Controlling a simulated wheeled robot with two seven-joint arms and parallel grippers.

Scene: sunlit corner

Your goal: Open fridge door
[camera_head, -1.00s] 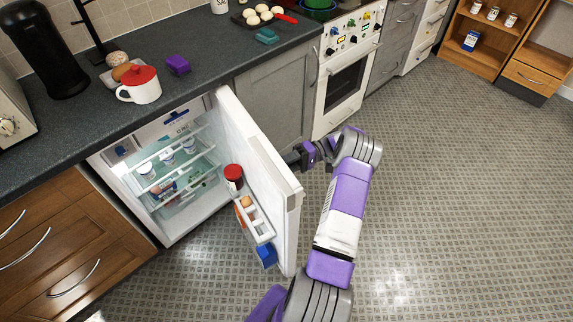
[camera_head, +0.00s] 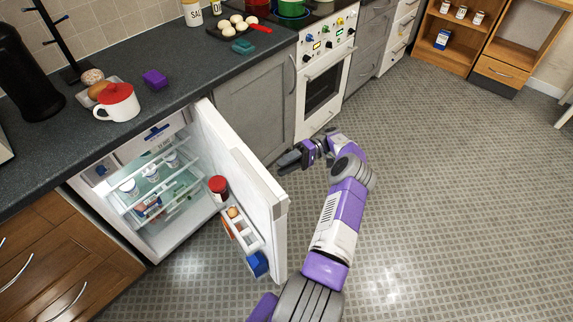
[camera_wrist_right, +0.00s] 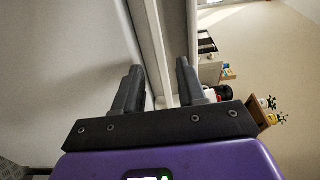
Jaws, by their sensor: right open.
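The fridge (camera_head: 168,222) stands under the dark counter, and its white door (camera_head: 238,172) is swung wide open. Shelves with several small tubs show inside. My right gripper (camera_head: 284,163) is open beside the door's outer face, near the top of its free side; the door hides part of the fingertips. In the right wrist view my right gripper (camera_wrist_right: 160,80) has its fingers apart, with a pale upright edge of the door (camera_wrist_right: 160,45) between or just beyond them. I cannot tell whether they touch it. My left gripper is not in view.
The door's racks hold a red-lidded jar (camera_head: 218,188), an egg and a blue carton (camera_head: 257,264). A grey cabinet (camera_head: 258,108) and white oven (camera_head: 322,88) stand beyond the door. The tiled floor (camera_head: 450,200) to the right is clear.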

